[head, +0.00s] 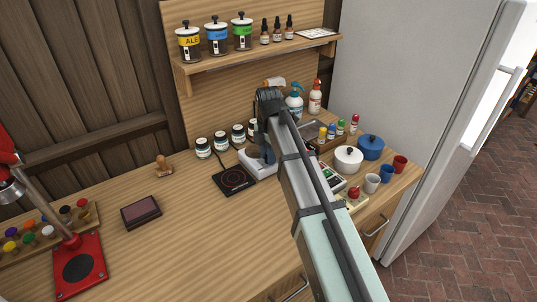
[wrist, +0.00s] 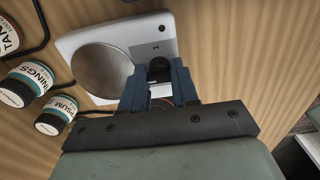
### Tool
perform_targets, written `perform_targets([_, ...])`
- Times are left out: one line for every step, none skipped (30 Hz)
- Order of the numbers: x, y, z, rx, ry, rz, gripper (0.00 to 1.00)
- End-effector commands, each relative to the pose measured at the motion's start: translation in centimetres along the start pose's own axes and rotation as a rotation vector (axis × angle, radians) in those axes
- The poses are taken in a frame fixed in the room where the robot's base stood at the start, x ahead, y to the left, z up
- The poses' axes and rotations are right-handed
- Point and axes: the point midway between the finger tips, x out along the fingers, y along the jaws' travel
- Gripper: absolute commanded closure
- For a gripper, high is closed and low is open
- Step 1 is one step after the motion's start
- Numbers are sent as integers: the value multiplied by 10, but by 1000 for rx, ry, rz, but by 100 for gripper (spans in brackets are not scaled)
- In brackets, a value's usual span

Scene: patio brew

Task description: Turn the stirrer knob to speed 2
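The stirrer (wrist: 88,45) is a white box with a round metal plate, seen from above in the wrist view. Its dark knob (wrist: 159,69) sits at the near end, between the two blue fingertips of my gripper (wrist: 158,78). The fingers are apart with the knob filling most of the gap. I cannot tell whether they press on it or stand just clear.
Several labelled jars (wrist: 30,80) stand left of the stirrer in the wrist view. A black hot plate (head: 233,180) lies just left of it in the head view. A white pot (head: 348,160), a blue pot (head: 371,147) and cups stand to the right.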

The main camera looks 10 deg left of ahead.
Motion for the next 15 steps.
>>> perform_targets([0, 0, 0, 0, 0, 0, 76])
perform_targets([0, 0, 0, 0, 0, 0, 79])
perform_targets([0, 0, 0, 0, 0, 0, 83])
perform_targets([0, 0, 0, 0, 0, 0, 86])
perform_targets([0, 0, 0, 0, 0, 0, 88])
perform_targets([0, 0, 0, 0, 0, 0, 92])
perform_targets([0, 0, 0, 0, 0, 0, 95])
perform_targets([0, 0, 0, 0, 0, 0, 98])
perform_targets([0, 0, 0, 0, 0, 0, 100])
perform_targets([0, 0, 0, 0, 0, 0, 100])
perform_targets([0, 0, 0, 0, 0, 0, 100])
perform_targets([0, 0, 0, 1, 0, 0, 100])
perform_targets([0, 0, 0, 3, 0, 0, 100])
perform_targets([0, 0, 0, 6, 0, 0, 100])
perform_targets([0, 0, 0, 11, 0, 0, 100])
